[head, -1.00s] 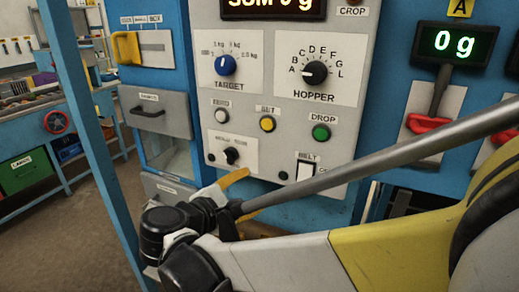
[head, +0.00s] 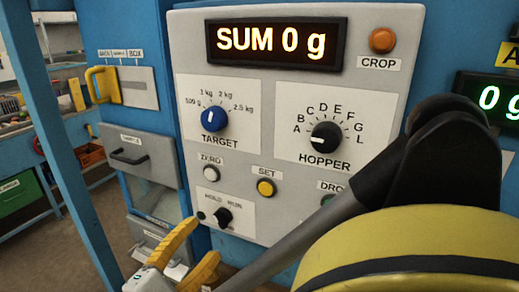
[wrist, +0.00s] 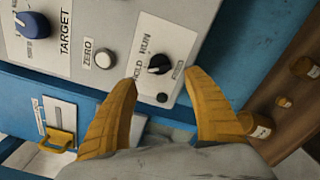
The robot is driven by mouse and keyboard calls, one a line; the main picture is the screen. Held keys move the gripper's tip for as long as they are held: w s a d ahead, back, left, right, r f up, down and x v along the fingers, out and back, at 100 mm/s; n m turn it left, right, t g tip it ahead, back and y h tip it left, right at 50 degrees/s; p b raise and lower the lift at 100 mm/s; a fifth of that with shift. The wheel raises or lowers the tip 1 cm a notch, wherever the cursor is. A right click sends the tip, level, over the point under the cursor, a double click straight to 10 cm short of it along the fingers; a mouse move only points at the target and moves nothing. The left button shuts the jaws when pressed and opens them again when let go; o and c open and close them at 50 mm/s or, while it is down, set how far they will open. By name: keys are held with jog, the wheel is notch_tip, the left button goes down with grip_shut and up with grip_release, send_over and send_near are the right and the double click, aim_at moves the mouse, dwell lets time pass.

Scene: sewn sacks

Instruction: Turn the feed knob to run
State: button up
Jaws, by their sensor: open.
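The feed knob (head: 222,217) is a small black knob on a white plate marked HOLD and RUN, low on the grey control panel (head: 272,205). In the wrist view the knob (wrist: 158,64) shows above and between my fingertips, with panel visible between it and them. My gripper (head: 205,238) has two yellow fingers, spread apart and empty, just below the knob plate. In the wrist view my gripper (wrist: 166,84) is also open. It appears apart from the knob. Which mark the knob points to is hard to tell.
Above are the blue TARGET knob (head: 214,118), black HOPPER knob (head: 326,136), ZERO button (head: 211,173) and yellow SET button (head: 265,187). A yellow handle (head: 102,85) and a drawer (head: 139,157) are at left.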

aim_at(222, 218)
jog(key=b+x, duration=0.1)
jog(key=x, duration=0.5)
jog(key=c, duration=1.2)
